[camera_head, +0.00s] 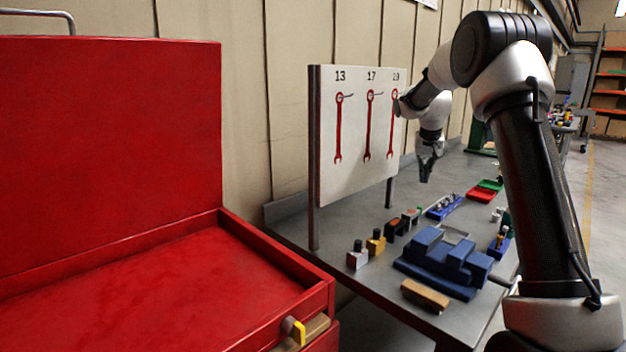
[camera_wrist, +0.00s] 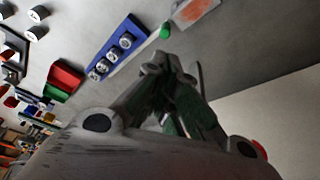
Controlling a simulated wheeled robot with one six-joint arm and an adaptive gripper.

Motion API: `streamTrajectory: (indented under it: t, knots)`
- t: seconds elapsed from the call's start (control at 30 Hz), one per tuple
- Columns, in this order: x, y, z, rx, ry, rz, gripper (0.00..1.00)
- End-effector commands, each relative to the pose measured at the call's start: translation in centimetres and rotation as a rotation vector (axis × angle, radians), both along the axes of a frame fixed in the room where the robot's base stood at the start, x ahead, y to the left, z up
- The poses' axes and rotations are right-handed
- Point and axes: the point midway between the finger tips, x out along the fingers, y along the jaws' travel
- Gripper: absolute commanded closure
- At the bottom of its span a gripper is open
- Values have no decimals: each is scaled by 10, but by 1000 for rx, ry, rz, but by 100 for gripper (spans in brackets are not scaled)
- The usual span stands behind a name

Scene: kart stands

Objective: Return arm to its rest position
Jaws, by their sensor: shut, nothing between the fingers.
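My arm rises at the right of the head view and bends over at the top. In the wrist view my gripper (camera_wrist: 165,62) shows as dark fingers close together, above the grey bench top. The board carries red wrench outlines under the numbers 13, 17 and one that reads like 19. My forearm partly covers the board's right edge.
An open red tool chest (camera_head: 110,140) fills the left. Open floor (camera_head: 603,210) lies at the right.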

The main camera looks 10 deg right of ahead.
Motion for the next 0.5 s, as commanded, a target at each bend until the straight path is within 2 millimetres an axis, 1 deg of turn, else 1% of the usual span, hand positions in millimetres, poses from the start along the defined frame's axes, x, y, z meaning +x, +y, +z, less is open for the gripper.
streamTrajectory:
  t: [0.03, 0.07, 0.1, 0.13, 0.17, 0.2, 0.27, 0.3, 0.37, 0.4, 0.47, 0.5]
  knots:
    - [-12, 2, -14, 3, 40, 17, 100]
    - [-19, 3, -22, 4, 64, 28, 100]
    - [-31, 5, -33, 8, 97, 44, 100]
    - [-43, 7, -39, 10, 122, 58, 100]
    - [-57, 10, -40, 15, 144, 73, 100]
    - [-77, 14, -40, 19, 171, 95, 100]
    - [-108, 20, -34, 25, 201, 126, 100]
    - [-127, 25, -29, 28, 213, 144, 100]
    - [-156, 32, -21, 34, 228, 169, 100]
    - [-175, 36, -14, 38, 236, 185, 100]
    - [-205, 43, -5, 41, 244, 211, 100]
    - [-226, 48, 2, 44, 245, 225, 100]
